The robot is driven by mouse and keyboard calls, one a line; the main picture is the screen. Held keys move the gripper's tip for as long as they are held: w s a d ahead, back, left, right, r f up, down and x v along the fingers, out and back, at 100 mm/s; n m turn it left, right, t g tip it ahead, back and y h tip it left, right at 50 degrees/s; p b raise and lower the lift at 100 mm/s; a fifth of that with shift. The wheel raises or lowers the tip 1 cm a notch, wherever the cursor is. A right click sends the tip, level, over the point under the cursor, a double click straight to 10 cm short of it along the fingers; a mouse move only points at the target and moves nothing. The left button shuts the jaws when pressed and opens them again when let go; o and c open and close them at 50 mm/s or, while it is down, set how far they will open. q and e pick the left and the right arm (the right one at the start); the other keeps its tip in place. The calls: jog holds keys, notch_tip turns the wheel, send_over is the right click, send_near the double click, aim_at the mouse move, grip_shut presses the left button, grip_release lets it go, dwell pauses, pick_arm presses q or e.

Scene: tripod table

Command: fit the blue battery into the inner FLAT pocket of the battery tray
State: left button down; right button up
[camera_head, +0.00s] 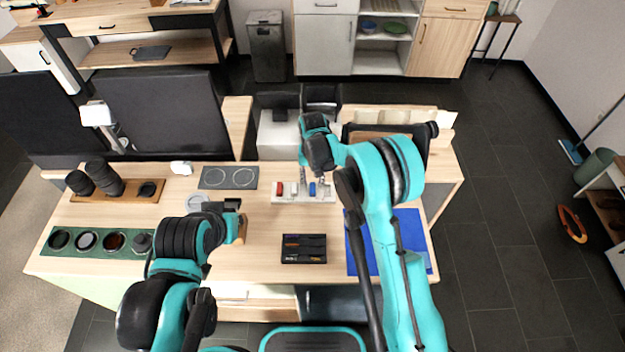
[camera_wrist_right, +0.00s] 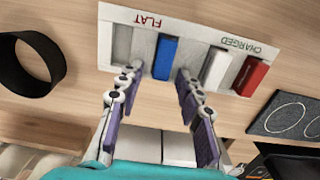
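The white battery tray (camera_head: 303,199) lies near the back of the table and fills the top of the right wrist view (camera_wrist_right: 187,27). The blue battery (camera_wrist_right: 165,58) sits at the inner FLAT pocket; I cannot tell how deep. The outer FLAT pocket (camera_wrist_right: 122,45) looks pale and empty. A white battery (camera_wrist_right: 216,66) and a red battery (camera_wrist_right: 251,76) are on the CHARGED side. My right gripper (camera_wrist_right: 155,80) is open, its fingers on either side of the blue battery with gaps. My left gripper (camera_head: 233,206) is away to the left, its fingers unclear.
A grey pad with two rings (camera_head: 228,177) lies left of the tray. A black case (camera_head: 304,248) and a blue mat (camera_head: 412,232) are nearer me. A green strip with round containers (camera_head: 100,242) is at the left. Bare wood lies between tray and black case.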

jog(key=shift+r, duration=0.3)
jog(key=s+d+r+t+p, duration=0.1)
jog(key=s+d+r, duration=0.15)
jog(key=r, duration=0.75)
jog(key=s+d+r+t+p, duration=0.1)
jog(key=s+d+r, duration=0.15)
jog(key=r, duration=0.75)
jog(key=s+d+r+t, duration=0.2)
jog(key=s+d+r, duration=0.4)
jog(key=s, duration=0.1)
jog(key=s+d+f+t, duration=0.1)
jog(key=s+d, duration=0.2)
jog(key=s, duration=0.4)
jog(key=s+d+t, duration=0.2)
jog(key=s+d, duration=0.1)
jog(key=s, duration=0.5)
jog(key=shift+d+f, duration=0.4)
jog(key=shift+f, duration=0.1)
